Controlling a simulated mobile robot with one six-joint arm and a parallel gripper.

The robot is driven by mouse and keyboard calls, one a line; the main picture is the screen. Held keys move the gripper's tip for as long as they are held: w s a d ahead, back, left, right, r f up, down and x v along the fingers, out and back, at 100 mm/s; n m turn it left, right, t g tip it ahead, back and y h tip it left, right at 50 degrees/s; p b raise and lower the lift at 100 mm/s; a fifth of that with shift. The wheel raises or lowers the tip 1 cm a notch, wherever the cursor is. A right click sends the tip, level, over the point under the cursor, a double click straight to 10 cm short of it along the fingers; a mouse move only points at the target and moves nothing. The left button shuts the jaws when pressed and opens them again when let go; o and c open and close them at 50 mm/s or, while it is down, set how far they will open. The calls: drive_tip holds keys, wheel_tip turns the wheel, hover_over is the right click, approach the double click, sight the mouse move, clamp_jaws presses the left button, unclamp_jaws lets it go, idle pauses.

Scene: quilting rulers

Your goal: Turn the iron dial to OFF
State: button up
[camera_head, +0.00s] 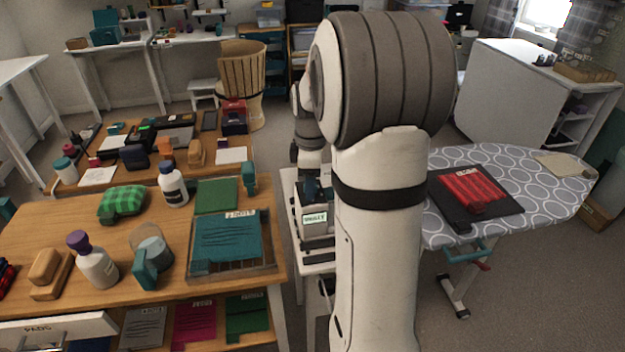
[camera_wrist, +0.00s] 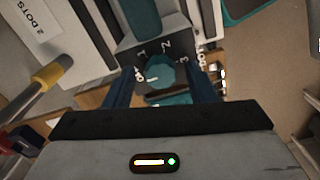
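The teal dial (camera_wrist: 162,72) is on a dark panel (camera_wrist: 180,45) in the wrist view, with white marks 1, 2, 3 and an OFF mark on its left. Which mark the dial points to is hard to tell. My gripper (camera_wrist: 160,80) is open, with one dark blue finger on each side of the dial. Whether the fingers touch it I cannot tell. In the head view, a white boxy unit with a label (camera_head: 314,220) stands just left of my arm, which hides part of it. My gripper is not clearly visible there.
A wooden table (camera_head: 60,225) with bottles, a green cushion and a tray of teal fabric is on the left. An ironing board (camera_head: 540,210) with a dark mat and red cloth is on the right. A yellow-and-grey handle (camera_wrist: 52,72) lies left of my gripper.

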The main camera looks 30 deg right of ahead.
drive_tip(key=shift+r, duration=0.1)
wheel_tip(320, 180, up, 8)
drive_tip(key=shift+f, duration=0.2)
idle(0.3)
idle(0.4)
drive_tip(key=s+a+f+m+t, duration=0.2)
drive_tip(key=s+a+m, duration=1)
drive_tip(key=s, duration=0.7)
drive_tip(key=shift+a+f+t, duration=0.4)
drive_tip(key=shift+a+f, duration=0.45)
drive_tip(key=shift+a, duration=0.2)
